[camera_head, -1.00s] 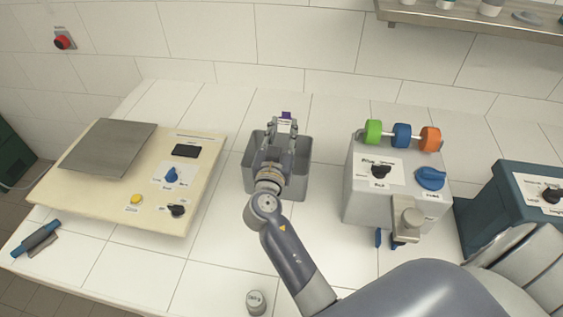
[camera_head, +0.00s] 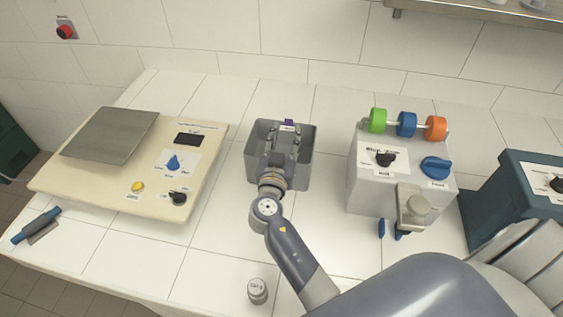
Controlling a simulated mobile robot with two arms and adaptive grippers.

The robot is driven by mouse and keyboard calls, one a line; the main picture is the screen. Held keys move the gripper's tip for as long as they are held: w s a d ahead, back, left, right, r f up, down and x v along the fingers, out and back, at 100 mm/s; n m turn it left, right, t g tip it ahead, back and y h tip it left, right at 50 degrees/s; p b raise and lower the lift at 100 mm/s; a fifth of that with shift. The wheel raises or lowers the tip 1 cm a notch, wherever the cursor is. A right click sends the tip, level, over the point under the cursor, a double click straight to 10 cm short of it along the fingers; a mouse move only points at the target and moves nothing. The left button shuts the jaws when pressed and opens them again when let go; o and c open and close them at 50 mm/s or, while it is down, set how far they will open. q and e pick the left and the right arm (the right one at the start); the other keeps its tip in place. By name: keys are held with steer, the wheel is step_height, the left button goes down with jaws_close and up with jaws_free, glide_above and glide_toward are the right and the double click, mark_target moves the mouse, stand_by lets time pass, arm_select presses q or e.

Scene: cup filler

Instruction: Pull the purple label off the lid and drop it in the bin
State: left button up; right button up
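A small purple label (camera_head: 288,122) shows at the fingertips of my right gripper (camera_head: 286,131), with a white lettered patch in front of it. The gripper appears shut on the label; the fingertips are small in the picture. It points away from me, over and partly within the open grey bin (camera_head: 311,150). A small grey round container (camera_head: 257,291) stands on the counter near the front edge; its top is pale with dark lettering. I cannot tell whether that top is the lid. My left gripper is not in view.
A cream scale panel (camera_head: 104,190) with a metal plate lies to the left. A grey machine (camera_head: 362,183) with green, blue and orange rollers stands to the right. A dark teal box (camera_head: 510,190) is at the far right.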

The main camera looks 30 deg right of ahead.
steer(key=shift+o, duration=0.9)
steer(key=v, duration=0.7)
steer(key=shift+s+a, duration=0.15)
steer(key=shift+s, duration=0.05)
